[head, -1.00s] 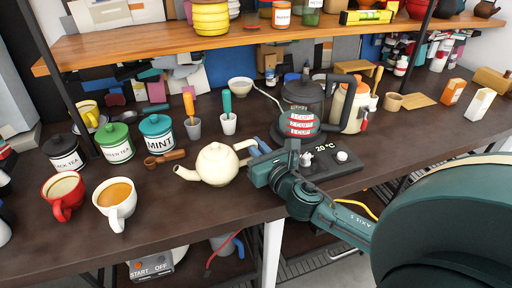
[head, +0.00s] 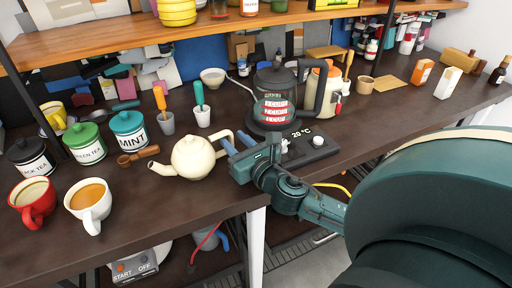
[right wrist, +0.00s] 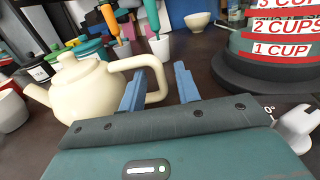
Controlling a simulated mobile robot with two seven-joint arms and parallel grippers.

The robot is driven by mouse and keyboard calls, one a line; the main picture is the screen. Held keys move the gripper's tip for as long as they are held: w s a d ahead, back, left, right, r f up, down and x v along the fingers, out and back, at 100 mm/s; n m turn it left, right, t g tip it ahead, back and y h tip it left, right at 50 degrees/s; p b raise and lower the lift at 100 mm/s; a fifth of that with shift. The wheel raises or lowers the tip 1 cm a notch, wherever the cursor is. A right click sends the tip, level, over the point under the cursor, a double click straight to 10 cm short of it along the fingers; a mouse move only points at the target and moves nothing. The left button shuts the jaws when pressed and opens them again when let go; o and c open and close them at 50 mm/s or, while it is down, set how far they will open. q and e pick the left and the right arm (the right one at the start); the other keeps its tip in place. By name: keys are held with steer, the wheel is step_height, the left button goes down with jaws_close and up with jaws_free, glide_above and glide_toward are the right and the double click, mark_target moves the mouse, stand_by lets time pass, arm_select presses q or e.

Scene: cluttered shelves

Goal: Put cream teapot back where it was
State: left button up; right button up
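The cream teapot (head: 193,157) stands upright on the dark table, spout to the left and handle to the right. It also shows close in the right wrist view (right wrist: 88,92). My right gripper (head: 233,139) is at the handle side of the teapot, low over the table. In the right wrist view its two blue fingers (right wrist: 160,68) are apart, and the handle's outer part shows between them. I cannot tell whether a finger touches the handle. My left gripper is not in view.
A glass kettle (head: 274,85) and a control panel (head: 308,149) stand right of the gripper. A mint jar (head: 129,130), a green tea jar (head: 84,144) and a white cup of tea (head: 89,201) stand left of the teapot. The table's front edge is close.

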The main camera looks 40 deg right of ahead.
steer(key=s, duration=0.3)
steer(key=s+b, duration=0.1)
steer(key=s, duration=0.5)
steer(key=shift+s+a+f, duration=0.15)
steer(key=shift+s+a, duration=0.15)
steer(key=shift+a, duration=0.1)
steer(key=shift+s+b, duration=0.3)
steer(key=shift+s, duration=0.45)
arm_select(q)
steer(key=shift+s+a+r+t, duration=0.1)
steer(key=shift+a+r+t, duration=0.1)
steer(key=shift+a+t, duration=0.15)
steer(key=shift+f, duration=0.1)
arm_select(e)
steer(key=shift+r, duration=0.2)
